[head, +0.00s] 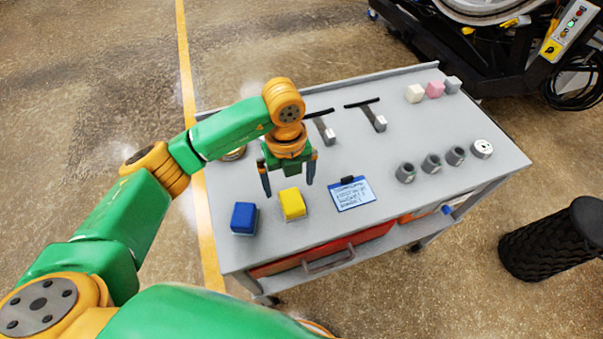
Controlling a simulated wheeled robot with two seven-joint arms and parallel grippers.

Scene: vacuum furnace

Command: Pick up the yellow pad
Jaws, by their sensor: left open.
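The yellow pad (292,204) is a small block on the grey cart top, near the cart's front left. A similar blue pad (244,218) sits to its left, a short gap away. My left gripper (289,184) points down with its two dark fingers spread apart. It is open and empty, and in the picture its fingertips are just above and behind the yellow pad. I cannot tell its exact height over the cart. My right gripper does not show.
A clipboard (352,194) lies right of the yellow pad. Two T-handled tools (375,118) lie behind. Several grey cylinders (431,163) stand at the right, with small white, pink (435,89) and grey cubes at the back right. A black ribbed bin (552,240) stands on the floor.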

